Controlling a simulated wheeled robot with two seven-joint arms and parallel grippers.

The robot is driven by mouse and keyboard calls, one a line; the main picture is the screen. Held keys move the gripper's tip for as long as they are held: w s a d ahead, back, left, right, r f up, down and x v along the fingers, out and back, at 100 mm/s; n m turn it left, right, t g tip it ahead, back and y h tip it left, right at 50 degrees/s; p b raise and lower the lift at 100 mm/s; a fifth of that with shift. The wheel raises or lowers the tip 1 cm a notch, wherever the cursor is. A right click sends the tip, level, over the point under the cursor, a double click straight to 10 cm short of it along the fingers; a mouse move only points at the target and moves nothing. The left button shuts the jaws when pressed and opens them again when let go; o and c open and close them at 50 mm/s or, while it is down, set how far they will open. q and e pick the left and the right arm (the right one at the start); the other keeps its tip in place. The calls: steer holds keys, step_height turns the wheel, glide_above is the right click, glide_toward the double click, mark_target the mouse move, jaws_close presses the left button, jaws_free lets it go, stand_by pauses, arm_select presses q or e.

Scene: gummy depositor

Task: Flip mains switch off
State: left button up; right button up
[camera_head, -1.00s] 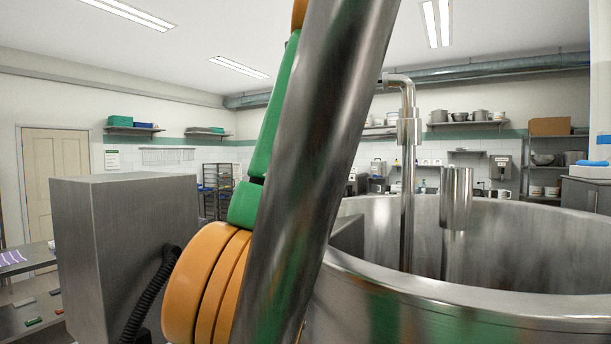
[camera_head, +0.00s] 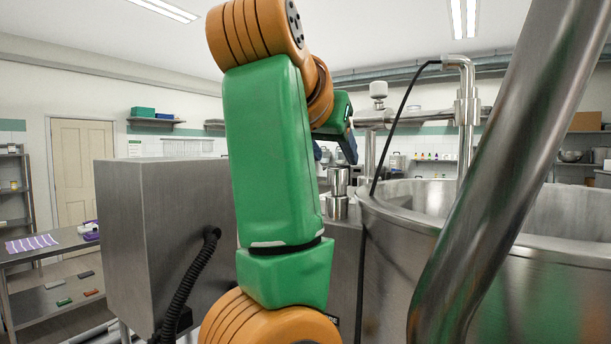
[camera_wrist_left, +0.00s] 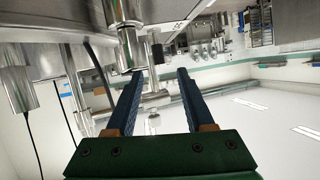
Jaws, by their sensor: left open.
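I cannot make out a mains switch in either view; my green and orange left arm covers the middle of the head view. My left gripper (camera_head: 334,153) shows small and partly hidden behind that arm, close to steel pipework (camera_head: 376,118) left of the big pot. In the left wrist view, the left gripper (camera_wrist_left: 159,73) has its two dark blue fingers apart, with nothing held between them. A steel cylinder (camera_wrist_left: 131,48) and a small black part (camera_wrist_left: 157,53) show beyond the fingertips; I cannot tell what the black part is. My right gripper is not in view.
A steel cabinet (camera_head: 165,240) with a black corrugated hose (camera_head: 190,280) stands left of my arm. A large steel pot (camera_head: 400,250) is at the right, with a thick slanted steel tube (camera_head: 500,180) before it. A table (camera_head: 55,250) is at far left.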

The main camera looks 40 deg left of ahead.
arm_select(q)
steer(key=shift+w+a+f+n+p, duration=0.35)
steer(key=shift+w+a+f+n, duration=0.15)
steer(key=shift+w+a, duration=0.2)
steer(key=w, duration=0.2)
steer(key=w+f+p, duration=0.1)
steer(key=w+f, duration=0.1)
steer(key=w, duration=0.1)
steer(key=shift+w+d+p, duration=0.1)
steer(key=shift+w+p, duration=0.25)
steer(key=shift+f, duration=0.1)
steer(key=shift+s+a, duration=0.25)
steer(key=shift+a, duration=0.1)
steer(key=shift+c, duration=0.6)
steer(key=shift+d, duration=0.1)
jaws_close()
